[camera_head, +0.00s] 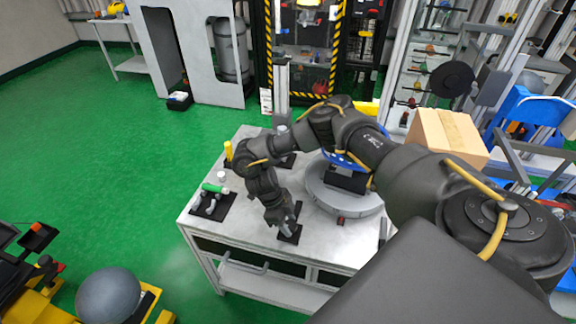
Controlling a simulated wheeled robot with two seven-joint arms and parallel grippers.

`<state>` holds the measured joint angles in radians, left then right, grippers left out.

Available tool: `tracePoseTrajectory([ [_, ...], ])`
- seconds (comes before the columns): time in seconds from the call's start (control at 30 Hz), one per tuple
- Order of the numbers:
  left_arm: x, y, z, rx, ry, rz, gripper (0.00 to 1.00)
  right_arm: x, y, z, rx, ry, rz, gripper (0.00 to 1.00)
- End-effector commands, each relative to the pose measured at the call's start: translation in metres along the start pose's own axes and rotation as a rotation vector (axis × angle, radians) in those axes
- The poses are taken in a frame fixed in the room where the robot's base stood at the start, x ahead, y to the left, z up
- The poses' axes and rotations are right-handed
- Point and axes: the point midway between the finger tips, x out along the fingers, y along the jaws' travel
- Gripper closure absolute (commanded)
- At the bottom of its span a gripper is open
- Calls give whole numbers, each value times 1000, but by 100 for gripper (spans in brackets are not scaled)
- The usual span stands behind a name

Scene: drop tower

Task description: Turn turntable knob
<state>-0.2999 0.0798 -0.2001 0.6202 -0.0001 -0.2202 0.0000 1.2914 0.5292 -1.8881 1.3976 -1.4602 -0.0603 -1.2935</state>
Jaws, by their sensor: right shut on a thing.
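The turntable (340,203) is a grey round disc on the right part of the white table, with a dark block and a blue ring on it. My right gripper (287,228) reaches down to the front of the table, just left of the turntable. It is shut on the turntable knob, which is mostly hidden by the fingers. A small black base plate (291,237) shows under the fingertips. My right arm covers part of the turntable. My left gripper is not in view.
On the white table (250,246), a green-handled lever (213,188) on a black plate stands to the left, with a yellow-topped handle (228,150) behind it. A cardboard box (447,135) is at the right. A grey ball (108,296) is at the lower left. Green floor lies open at left.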

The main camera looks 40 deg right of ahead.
Motion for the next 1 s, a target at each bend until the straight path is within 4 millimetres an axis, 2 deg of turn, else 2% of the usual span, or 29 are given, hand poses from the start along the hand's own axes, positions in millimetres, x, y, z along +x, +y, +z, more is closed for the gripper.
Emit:
tracePoseTrajectory([
  [0.77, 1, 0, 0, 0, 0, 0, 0, 1, 1, 0, -24, 2, -7, 80],
  [0.8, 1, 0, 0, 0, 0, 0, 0, 1, 1, 0, -24, 2, -7, 54],
  [0.93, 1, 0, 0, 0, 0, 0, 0, 1, 1, 0, -23, 1, -7, 37],
  [1.0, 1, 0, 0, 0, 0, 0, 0, 1, 1, 0, -23, 1, -8, 36],
])
